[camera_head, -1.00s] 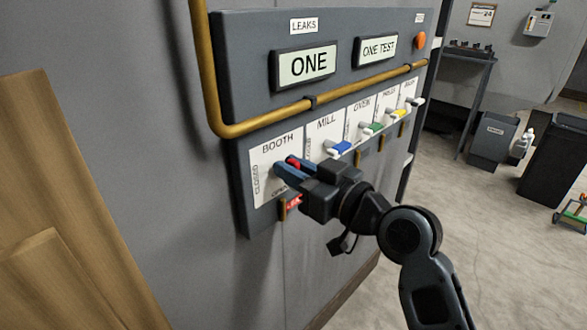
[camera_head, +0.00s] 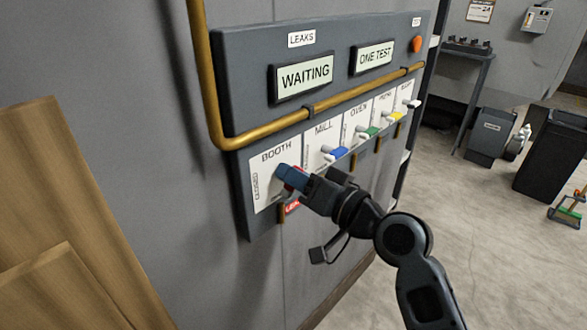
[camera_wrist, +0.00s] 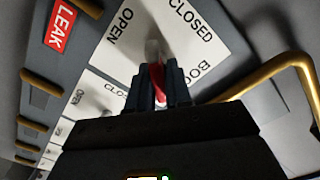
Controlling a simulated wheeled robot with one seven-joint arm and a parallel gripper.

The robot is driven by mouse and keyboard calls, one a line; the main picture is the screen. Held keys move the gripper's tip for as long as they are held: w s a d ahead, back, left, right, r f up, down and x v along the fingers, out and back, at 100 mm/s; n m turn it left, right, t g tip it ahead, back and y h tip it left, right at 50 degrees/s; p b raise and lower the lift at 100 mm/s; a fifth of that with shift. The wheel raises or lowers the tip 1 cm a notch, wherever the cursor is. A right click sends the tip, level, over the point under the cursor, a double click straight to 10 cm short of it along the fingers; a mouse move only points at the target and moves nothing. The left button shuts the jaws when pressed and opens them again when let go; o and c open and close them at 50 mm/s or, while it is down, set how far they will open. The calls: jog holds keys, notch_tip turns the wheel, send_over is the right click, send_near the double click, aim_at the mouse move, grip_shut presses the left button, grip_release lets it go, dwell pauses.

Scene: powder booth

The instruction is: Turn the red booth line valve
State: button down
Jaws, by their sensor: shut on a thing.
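The red booth valve (camera_head: 299,181) is on the white BOOTH plate (camera_head: 265,180) at the left end of the grey panel. My gripper (camera_head: 288,178) is shut on its handle, and the fingers hide much of it in the head view. In the wrist view the red handle (camera_wrist: 157,82) shows between the two fingers of my gripper (camera_wrist: 158,92). The plate there carries the words OPEN and CLOSED. The display under LEAKS (camera_head: 305,77) reads WAITING, and the one beside it (camera_head: 375,57) reads ONE TEST.
Blue (camera_head: 336,153), green (camera_head: 369,133) and yellow (camera_head: 394,117) valves follow to the right. A brass pipe (camera_head: 270,127) crosses the panel above the plates. A red LEAK tag (camera_wrist: 61,24) sits below the booth plate.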

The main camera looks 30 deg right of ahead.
jog(key=m+p, duration=0.1)
jog(key=m, duration=0.1)
jog(key=m+p, duration=0.2)
jog(key=m, duration=0.1)
jog(key=shift+d+f+m, duration=0.15)
jog(key=shift+d+m, duration=0.05)
jog(key=shift+m, duration=0.1)
jog(key=shift+f+m+p, duration=0.2)
jog(key=shift+m+p, duration=0.35)
jog(key=shift+m, duration=0.55)
jog(key=shift+f+m+p, duration=0.15)
jog(key=shift+m+p, duration=0.4)
jog(key=shift+m, duration=0.55)
jog(key=c, duration=1.2)
grip_release()
jog(key=shift+o, duration=0.2)
jog(key=b+v, duration=0.2)
jog(key=v, duration=0.5)
jog(key=shift+s+d, duration=0.15)
jog(key=shift+s, duration=0.2)
